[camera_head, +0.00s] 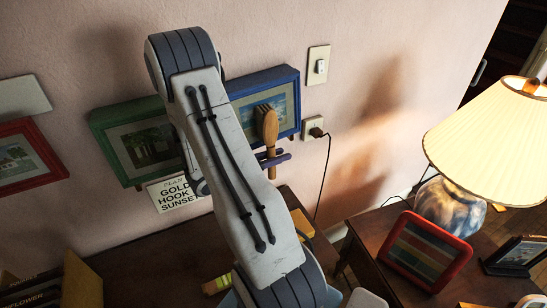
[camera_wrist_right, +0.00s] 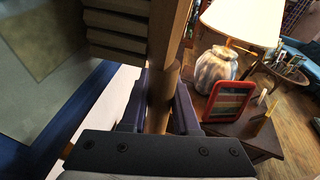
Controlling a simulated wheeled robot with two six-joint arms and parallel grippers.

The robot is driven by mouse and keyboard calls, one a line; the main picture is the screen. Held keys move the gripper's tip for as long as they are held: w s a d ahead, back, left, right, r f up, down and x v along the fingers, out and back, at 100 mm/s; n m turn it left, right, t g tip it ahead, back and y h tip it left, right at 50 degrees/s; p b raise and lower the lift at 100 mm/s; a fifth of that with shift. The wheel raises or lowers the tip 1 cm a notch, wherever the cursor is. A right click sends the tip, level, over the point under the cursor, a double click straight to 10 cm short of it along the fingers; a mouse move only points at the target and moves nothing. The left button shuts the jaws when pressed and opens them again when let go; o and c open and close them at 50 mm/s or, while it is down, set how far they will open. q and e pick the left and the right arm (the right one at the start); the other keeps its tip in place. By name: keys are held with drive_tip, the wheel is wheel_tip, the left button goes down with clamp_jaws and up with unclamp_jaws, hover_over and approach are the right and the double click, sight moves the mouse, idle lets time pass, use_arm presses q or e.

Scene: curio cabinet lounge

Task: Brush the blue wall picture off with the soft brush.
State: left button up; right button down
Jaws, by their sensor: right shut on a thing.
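The blue wall picture (camera_head: 285,78) hangs on the wall behind my right arm, which hides its left part. Its blue frame (camera_wrist_right: 72,118) also fills the left of the wrist view. My right gripper (camera_head: 272,157) is shut on the wooden handle of the soft brush (camera_head: 270,128). The brush is upright, its bristle head over the right part of the picture. In the wrist view the brush handle (camera_wrist_right: 160,95) stands between the two fingers, with the head at the top beside the picture. I cannot tell whether the bristles touch it. My left gripper is not in view.
A green-framed picture (camera_head: 103,124) hangs left of the blue one, and a red-framed picture (camera_head: 48,163) farther left. A light switch (camera_head: 318,65) and an outlet with a plugged cord (camera_head: 313,126) are to the right. A lamp (camera_head: 490,135) and red frame (camera_head: 462,256) stand on the right table.

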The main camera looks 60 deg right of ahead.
drive_tip(key=shift+s+d, duration=1.7)
drive_tip(key=shift+d, duration=1.45)
drive_tip(key=shift+w+a+b, duration=0.1)
drive_tip(key=shift+w+a, duration=0.65)
drive_tip(key=shift+a, duration=0.5)
drive_tip(key=shift+w+a+b, duration=0.1)
drive_tip(key=shift+w+a, duration=0.7)
drive_tip(key=shift+a, duration=0.4)
drive_tip(key=shift+w+a+b, duration=0.1)
drive_tip(key=shift+w+a, duration=0.65)
drive_tip(key=shift+a, duration=0.5)
drive_tip(key=s+d+r+p, duration=0.1)
drive_tip(key=s+d+r, duration=0.1)
drive_tip(key=s+d, duration=0.2)
drive_tip(key=d, duration=0.3)
drive_tip(key=shift+s+d+r, duration=0.15)
drive_tip(key=shift+s+r, duration=0.1)
